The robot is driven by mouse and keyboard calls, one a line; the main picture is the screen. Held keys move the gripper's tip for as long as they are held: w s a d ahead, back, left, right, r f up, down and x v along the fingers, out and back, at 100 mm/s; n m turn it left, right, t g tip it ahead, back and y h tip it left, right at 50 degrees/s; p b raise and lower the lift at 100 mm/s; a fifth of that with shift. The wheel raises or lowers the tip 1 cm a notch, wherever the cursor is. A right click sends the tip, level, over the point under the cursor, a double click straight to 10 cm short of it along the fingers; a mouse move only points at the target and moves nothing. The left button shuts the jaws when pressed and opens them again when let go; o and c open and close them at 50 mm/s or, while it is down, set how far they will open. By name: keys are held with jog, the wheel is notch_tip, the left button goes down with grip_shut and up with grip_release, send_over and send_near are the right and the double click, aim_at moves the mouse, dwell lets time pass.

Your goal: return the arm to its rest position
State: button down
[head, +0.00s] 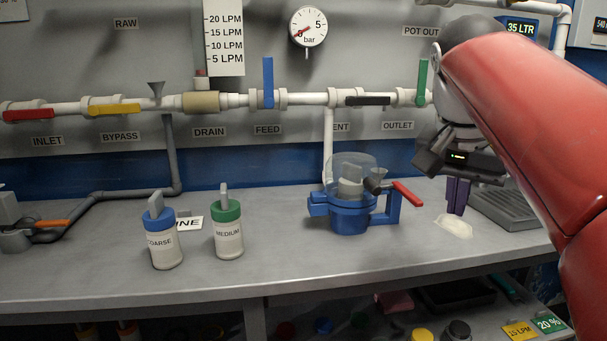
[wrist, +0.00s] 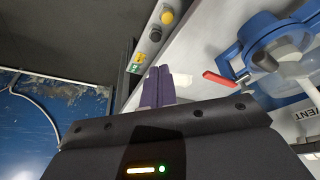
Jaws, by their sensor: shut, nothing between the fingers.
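My gripper (head: 457,197) hangs from my red arm at the right of the head view, with its purple fingers pointing down over the bench. The fingers (wrist: 158,87) also show in the wrist view, close together, shut and with nothing between them. In the head view the fingertips are just above or beside a pale whitish patch (head: 453,227) on the bench; I cannot tell whether they touch it. My arm hides the bench and wall behind it at the right.
A blue device with a clear dome (head: 349,212) and red handle (head: 407,193) stands left of my gripper. The COARSE jar (head: 164,243) and MEDIUM jar (head: 228,238) stand further left. A grey ridged tray (head: 503,212) is at the right. Valved pipes (head: 325,99) run along the wall.

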jog(key=s+a+f+n+y, duration=0.1)
jog(key=s+f, duration=0.3)
jog(key=f, duration=0.4)
jog(key=s+a+f+n+t, duration=0.1)
jog(key=s+a+f+n, duration=0.2)
jog(key=f, duration=0.5)
jog(key=s+a+f+n+t+y, duration=0.1)
jog(key=s+a+f+n, duration=0.1)
jog(key=s+f, duration=0.4)
notch_tip(320, 180, down, 2)
jog(key=shift+a+f+n+y, duration=0.15)
jog(key=shift+a+n+y, duration=0.15)
jog(key=shift+n, duration=0.6)
